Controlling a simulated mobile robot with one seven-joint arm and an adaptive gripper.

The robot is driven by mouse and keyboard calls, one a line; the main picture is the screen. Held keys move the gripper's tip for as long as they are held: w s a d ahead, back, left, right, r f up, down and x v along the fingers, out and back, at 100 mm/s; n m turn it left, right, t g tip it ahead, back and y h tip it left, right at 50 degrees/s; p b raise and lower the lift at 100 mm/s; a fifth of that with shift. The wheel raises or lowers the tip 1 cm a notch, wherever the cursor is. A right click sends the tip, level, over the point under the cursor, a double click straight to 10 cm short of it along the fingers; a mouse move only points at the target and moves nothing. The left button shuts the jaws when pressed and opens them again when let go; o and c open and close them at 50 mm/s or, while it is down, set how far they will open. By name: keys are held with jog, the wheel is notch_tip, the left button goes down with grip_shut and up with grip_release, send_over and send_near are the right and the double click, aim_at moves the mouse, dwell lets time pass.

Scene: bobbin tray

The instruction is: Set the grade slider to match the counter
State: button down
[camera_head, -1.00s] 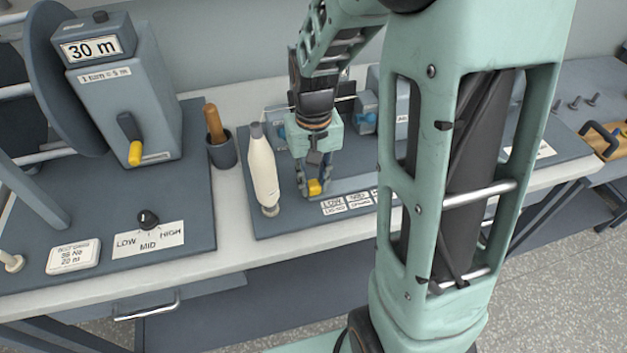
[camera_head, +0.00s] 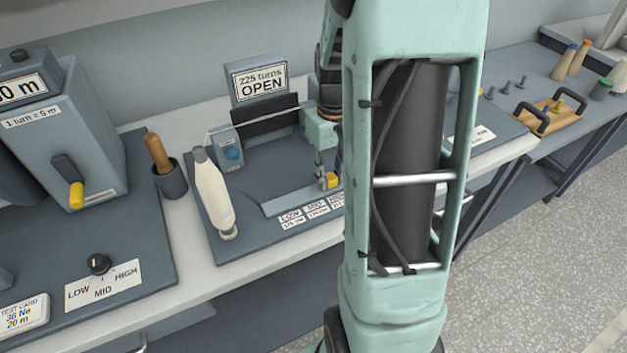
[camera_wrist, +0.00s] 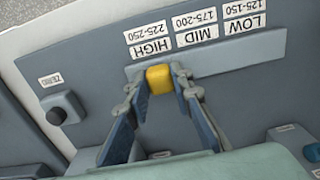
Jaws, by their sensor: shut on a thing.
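The grade slider has a yellow knob (camera_head: 331,180) on a grey rail (camera_head: 285,202). In the wrist view the knob (camera_wrist: 159,78) sits between the fingers of my gripper (camera_wrist: 158,84), which is shut on it. It lines up with the HIGH 225-250 label (camera_wrist: 148,48), near the rail's end. The MID 175-200 label (camera_wrist: 195,32) and LOW 125-150 label (camera_wrist: 245,28) lie to the right. In the head view the counter sign (camera_head: 260,82) reads 225 turns OPEN. My arm hides part of the gripper there.
A cream bobbin (camera_head: 213,195) leans at the left of the slider board. A cup (camera_head: 171,182) holds a wooden-handled tool. A LOW/MID/HIGH dial (camera_head: 98,264) and a yellow-handled crank box (camera_head: 70,150) stand at left. A black knob (camera_wrist: 67,106) is beside the rail.

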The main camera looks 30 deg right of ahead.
aim_at(331, 175)
jog(key=shift+d, duration=0.25)
jog(key=c, duration=1.7)
grip_release()
notch_tip(331, 175, up, 12)
jog(key=shift+r, duration=0.1)
jog(key=shift+w+a, duration=0.1)
jog(key=shift+a, duration=0.05)
